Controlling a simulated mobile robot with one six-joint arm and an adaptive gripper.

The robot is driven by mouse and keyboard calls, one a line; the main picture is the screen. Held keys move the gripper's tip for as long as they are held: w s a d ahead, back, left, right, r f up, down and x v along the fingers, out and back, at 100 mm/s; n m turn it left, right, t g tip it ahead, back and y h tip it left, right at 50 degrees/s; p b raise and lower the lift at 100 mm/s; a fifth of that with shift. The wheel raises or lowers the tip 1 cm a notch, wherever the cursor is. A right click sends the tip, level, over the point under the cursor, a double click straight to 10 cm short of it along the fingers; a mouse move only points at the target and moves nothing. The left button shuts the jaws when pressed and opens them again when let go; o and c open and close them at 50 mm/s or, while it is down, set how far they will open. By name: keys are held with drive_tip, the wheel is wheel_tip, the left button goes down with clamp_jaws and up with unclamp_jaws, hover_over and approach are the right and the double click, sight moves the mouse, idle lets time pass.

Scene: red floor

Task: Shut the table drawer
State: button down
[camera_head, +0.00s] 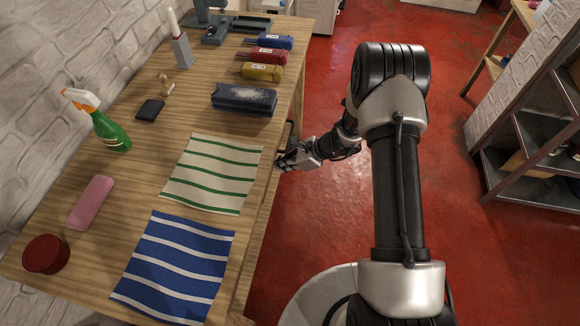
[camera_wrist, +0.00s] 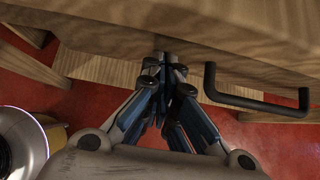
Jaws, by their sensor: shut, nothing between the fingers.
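The wooden table (camera_head: 150,180) runs along the left of the head view. Its drawer front shows in the wrist view as a wooden panel (camera_wrist: 215,62) with a black bar handle (camera_wrist: 255,101). How far the drawer stands out cannot be told. My gripper (camera_head: 282,162) is at the table's right edge, below the top. In the wrist view my gripper (camera_wrist: 164,62) is shut and empty, its fingertips at the wooden panel, left of the handle. Whether they touch it cannot be told.
On the tabletop are a green-striped cloth (camera_head: 212,172), a blue-striped cloth (camera_head: 175,267), a dark case (camera_head: 244,99) and a green spray bottle (camera_head: 110,133). Red floor (camera_head: 320,230) lies open right of the table. A metal shelf (camera_head: 535,150) stands at the far right.

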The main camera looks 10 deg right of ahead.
drive_tip(key=shift+w+a, duration=0.2)
drive_tip(key=shift+a, duration=0.35)
drive_tip(key=shift+w+a, duration=0.15)
drive_tip(key=shift+a, duration=0.35)
drive_tip(key=shift+r, duration=0.1)
drive_tip(key=d+f+p+v, duration=0.2)
drive_tip(key=v, duration=1.1)
drive_tip(key=shift+s+p, duration=0.3)
drive_tip(key=shift+p, duration=0.1)
drive_tip(key=shift+f, duration=0.1)
